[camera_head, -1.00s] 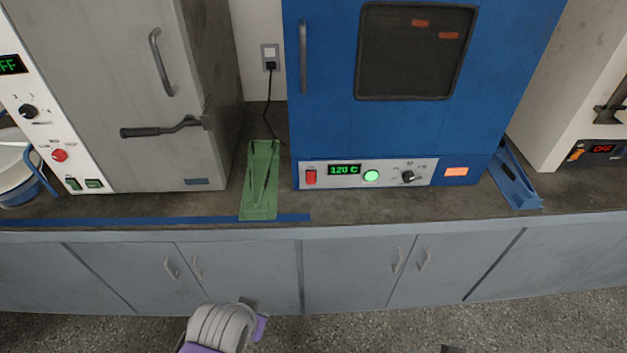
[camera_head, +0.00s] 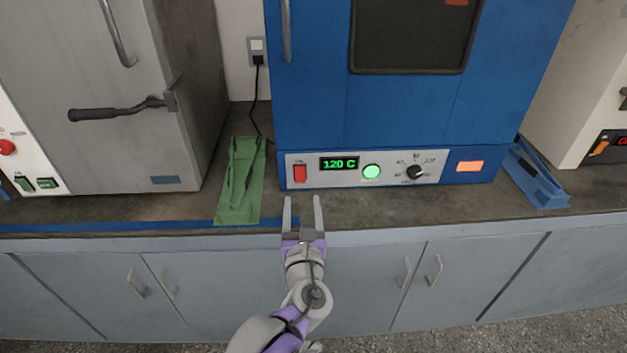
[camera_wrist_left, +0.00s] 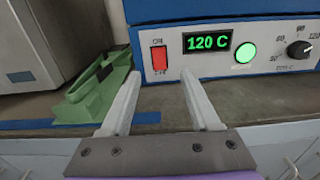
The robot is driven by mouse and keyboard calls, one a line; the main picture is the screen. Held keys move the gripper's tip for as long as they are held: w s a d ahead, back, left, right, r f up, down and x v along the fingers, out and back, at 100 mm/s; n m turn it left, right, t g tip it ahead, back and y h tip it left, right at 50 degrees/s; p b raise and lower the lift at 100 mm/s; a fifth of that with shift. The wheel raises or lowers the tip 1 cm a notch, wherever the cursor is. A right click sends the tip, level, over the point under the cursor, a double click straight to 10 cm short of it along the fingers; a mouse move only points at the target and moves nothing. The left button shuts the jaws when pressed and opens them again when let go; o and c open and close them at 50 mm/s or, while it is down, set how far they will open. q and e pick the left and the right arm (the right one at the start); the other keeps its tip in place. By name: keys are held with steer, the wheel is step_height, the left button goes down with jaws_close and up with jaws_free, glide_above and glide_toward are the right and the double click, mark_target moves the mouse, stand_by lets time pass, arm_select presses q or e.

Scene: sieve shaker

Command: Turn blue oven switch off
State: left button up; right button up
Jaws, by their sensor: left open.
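The blue oven (camera_head: 350,110) stands on the counter, its display (camera_head: 339,163) reading 120 C in green. Its red rocker switch (camera_head: 300,173) is at the left end of the light control panel; it also shows in the left wrist view (camera_wrist_left: 159,59). A green round lamp (camera_head: 371,171) and a black knob (camera_head: 415,172) lie to its right. My left gripper (camera_head: 302,201) is open and empty in front of the counter edge, a little below the switch and apart from it. In the left wrist view its fingers (camera_wrist_left: 162,100) point toward the panel with the switch between them. My right gripper is not in view.
A green bracket-like piece (camera_head: 240,180) lies left of the oven, and a blue one (camera_head: 533,178) lies right. A grey oven (camera_head: 150,130) with a dark lever handle stands at the left. Blue tape (camera_head: 150,227) runs along the counter's front. Cabinets (camera_head: 220,285) are below.

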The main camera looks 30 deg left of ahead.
mark_target(300, 169)
arm_select(q)
steer(key=b+x, duration=0.2)
steer(key=x, duration=0.8)
steer(key=shift+a+r, duration=0.1)
steer(key=shift+a, duration=0.2)
jaws_close()
